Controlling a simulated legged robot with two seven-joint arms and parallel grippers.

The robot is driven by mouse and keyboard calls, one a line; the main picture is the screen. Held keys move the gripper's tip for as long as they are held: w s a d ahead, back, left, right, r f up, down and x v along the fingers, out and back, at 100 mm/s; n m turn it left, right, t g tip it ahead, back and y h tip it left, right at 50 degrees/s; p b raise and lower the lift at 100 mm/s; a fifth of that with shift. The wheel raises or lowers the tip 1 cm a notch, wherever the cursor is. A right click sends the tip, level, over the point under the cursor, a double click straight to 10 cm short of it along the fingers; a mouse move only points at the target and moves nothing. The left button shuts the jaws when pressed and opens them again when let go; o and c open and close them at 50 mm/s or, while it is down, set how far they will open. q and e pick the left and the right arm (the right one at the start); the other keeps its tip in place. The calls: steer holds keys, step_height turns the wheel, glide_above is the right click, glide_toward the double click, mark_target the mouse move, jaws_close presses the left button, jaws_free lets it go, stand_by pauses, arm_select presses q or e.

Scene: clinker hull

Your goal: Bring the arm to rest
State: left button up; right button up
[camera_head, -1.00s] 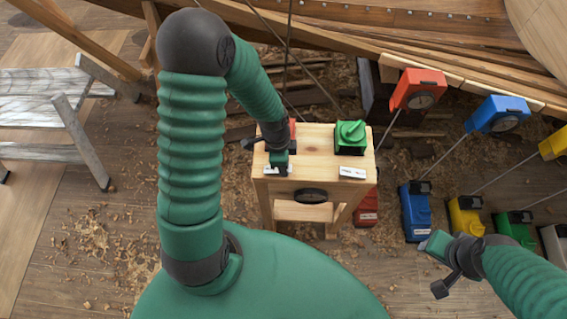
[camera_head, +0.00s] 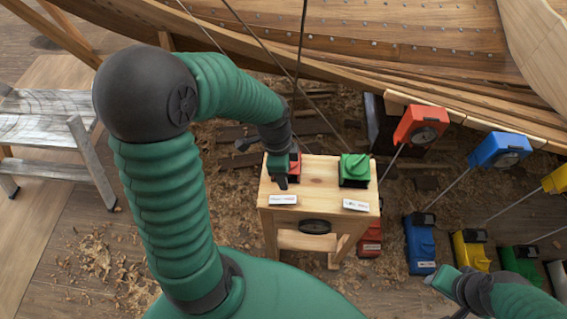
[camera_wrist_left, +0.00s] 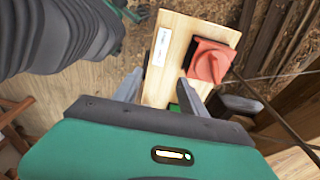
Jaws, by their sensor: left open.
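My left arm (camera_head: 165,185) comes up from the lower left, bends at a dark elbow and reaches over a small wooden stand. My left gripper (camera_head: 264,160) is open beside the red switch (camera_head: 294,165) on the stand's left side, partly hiding it. In the left wrist view my fingers (camera_wrist_left: 203,92) are spread and empty, with the red switch (camera_wrist_left: 211,62) just beyond them. I cannot tell whether a finger touches it. My right gripper (camera_head: 450,295) is low at the right, its fingers apart and empty.
The wooden stand (camera_head: 320,190) also bears a green switch (camera_head: 355,168) and white labels. Coloured boxes, including a blue one (camera_head: 420,243), stand on the floor at right. The planked hull (camera_head: 400,50) crosses the top. A grey step ladder (camera_head: 50,140) stands at left.

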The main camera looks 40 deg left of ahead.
arm_select(q)
steer(key=shift+a+r, duration=0.1)
steer(key=shift+r, duration=1.3)
